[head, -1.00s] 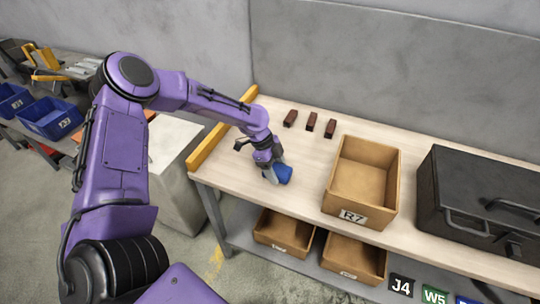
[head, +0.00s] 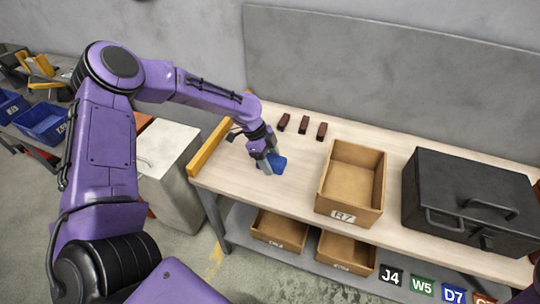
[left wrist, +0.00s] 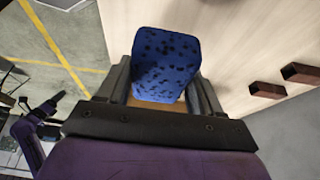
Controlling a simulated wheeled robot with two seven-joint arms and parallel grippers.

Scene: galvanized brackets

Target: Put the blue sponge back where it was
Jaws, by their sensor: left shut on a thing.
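The blue sponge (head: 277,163) is at my left gripper (head: 267,163), over the left part of the wooden workbench (head: 290,192). In the left wrist view the sponge (left wrist: 166,64), blue with dark spots, sits between the two fingers of my left gripper (left wrist: 165,90), which are shut on it. I cannot tell whether the sponge touches the bench top. My right gripper is not in view.
An open box marked R7 (head: 349,214) stands right of the gripper, with a black toolbox (head: 465,195) further right. Several brown blocks (head: 303,125) stand at the back. A yellow strip (head: 208,150) edges the bench's left end. Boxes (head: 280,229) sit on the lower shelf.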

